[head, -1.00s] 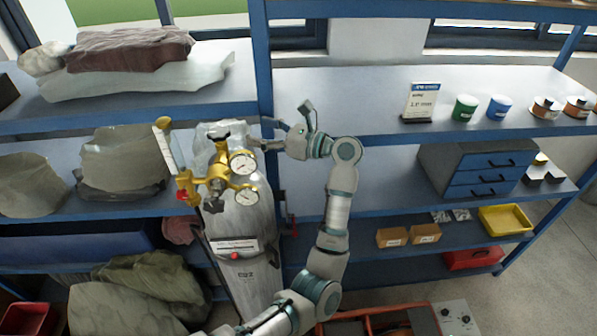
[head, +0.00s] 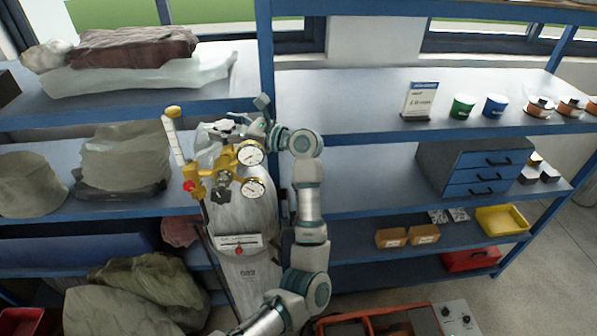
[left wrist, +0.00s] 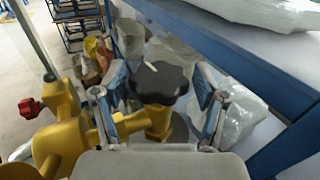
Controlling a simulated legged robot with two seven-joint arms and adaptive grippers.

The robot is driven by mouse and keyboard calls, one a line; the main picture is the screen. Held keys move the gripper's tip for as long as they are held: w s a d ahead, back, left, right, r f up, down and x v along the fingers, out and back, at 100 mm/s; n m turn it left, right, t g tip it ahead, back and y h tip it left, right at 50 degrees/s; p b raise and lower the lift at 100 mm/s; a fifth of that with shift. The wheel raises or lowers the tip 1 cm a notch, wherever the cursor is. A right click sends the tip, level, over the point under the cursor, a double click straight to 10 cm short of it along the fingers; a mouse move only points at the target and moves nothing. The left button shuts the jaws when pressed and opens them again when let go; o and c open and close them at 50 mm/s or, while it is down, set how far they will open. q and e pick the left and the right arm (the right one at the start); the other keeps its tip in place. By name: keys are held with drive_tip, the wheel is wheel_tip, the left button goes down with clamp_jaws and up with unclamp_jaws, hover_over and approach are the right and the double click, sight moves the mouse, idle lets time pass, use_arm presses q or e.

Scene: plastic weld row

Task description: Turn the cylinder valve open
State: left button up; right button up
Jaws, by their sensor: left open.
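The grey gas cylinder (head: 245,222) stands upright against the blue shelving, with a brass regulator (head: 222,172) and two round gauges on its upper part. In the left wrist view, the black lobed valve knob (left wrist: 160,82) with a pale mark sits on a yellow brass stem. My left gripper (head: 235,127) is at the cylinder's top in the head view. In the left wrist view, its open fingers (left wrist: 157,103) stand on either side of the knob, with visible gaps. In the head view, the gripper partly hides the knob. My right gripper is not in view.
A blue shelf edge (left wrist: 215,50) runs close by the gripper in the left wrist view. A red knob (left wrist: 29,107) and yellow fittings are at its left. A blue post (head: 266,60) rises behind the cylinder. Shelves with wrapped bundles (head: 125,160) flank it.

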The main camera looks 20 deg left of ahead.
use_arm(q)
drive_tip(key=d+b, duration=0.1)
drive_tip(key=d, duration=0.4)
drive_tip(key=w+d+f+m+t+y+b, duration=0.2)
drive_tip(key=w+f+m+t, duration=0.5)
drive_tip(key=f, duration=0.4)
drive_tip(key=w+d+f+m+t+y+b, duration=0.2)
drive_tip(key=w+d+f+m+t+b, duration=0.3)
drive_tip(key=w+f+m, duration=0.4)
drive_tip(key=shift+w+d+f+m+t, duration=0.3)
drive_tip(key=shift+f+m+t, duration=0.8)
drive_tip(key=shift+m, duration=0.7)
drive_tip(key=shift+d+f, duration=0.1)
drive_tip(key=shift+f, duration=0.05)
